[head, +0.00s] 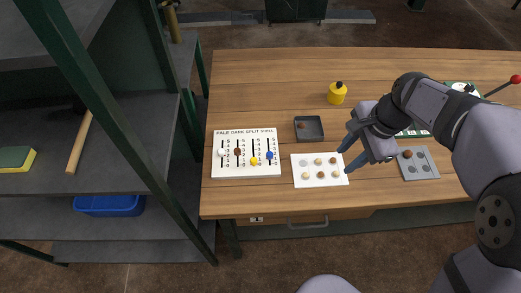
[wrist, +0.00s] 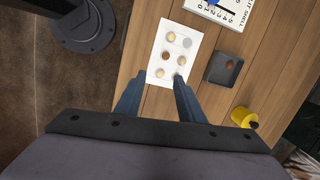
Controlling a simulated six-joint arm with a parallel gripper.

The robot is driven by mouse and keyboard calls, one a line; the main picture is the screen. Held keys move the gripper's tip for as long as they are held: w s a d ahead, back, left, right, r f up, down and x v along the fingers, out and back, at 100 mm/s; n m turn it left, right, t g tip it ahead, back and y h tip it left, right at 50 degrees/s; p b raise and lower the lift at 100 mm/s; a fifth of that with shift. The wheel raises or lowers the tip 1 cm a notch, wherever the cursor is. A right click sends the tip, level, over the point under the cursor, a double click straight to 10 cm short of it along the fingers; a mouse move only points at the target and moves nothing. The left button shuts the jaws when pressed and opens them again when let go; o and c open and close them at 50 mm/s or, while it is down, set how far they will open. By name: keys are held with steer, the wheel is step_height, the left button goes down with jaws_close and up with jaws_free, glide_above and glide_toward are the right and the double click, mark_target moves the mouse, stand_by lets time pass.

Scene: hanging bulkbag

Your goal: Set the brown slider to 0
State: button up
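The white slider board (head: 246,172) lies on the table left of centre in the head view, with a printed heading and number scales. Its brown slider (head: 237,152) is the second from the left, around the middle of its slot; the digits beside it are too small to read surely. White (head: 222,153), yellow (head: 254,161) and blue (head: 269,155) sliders sit in the other slots. My gripper (head: 346,158) is open and empty, well right of the board, near the white card. In the wrist view my gripper (wrist: 155,92) has its fingers apart; only a board corner (wrist: 232,14) shows.
A white card (head: 320,178) with several round pieces lies between board and gripper. A dark tray (head: 309,136) and a yellow pot (head: 337,94) stand behind it. A grey plate (head: 416,170) lies right. A green shelf post (head: 105,100) stands left of the table.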

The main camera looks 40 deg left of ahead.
steer(key=s+a+f+m+b, duration=0.2)
steer(key=s+a, duration=0.1)
steer(key=a, duration=0.9)
steer(key=m+g+y+b, duration=0.1)
steer(key=m+g+y, duration=0.1)
steer(key=m, duration=0.1)
glide_toward(238, 150)
steer(key=shift+h, duration=0.3)
steer(key=shift+a+x, duration=0.15)
steer(key=shift+x, duration=1.75)
steer(key=shift+a+x, duration=0.1)
steer(key=shift+x, duration=1.8)
steer(key=shift+r, duration=0.1)
steer(key=shift+c, duration=0.5)
jaws_close()
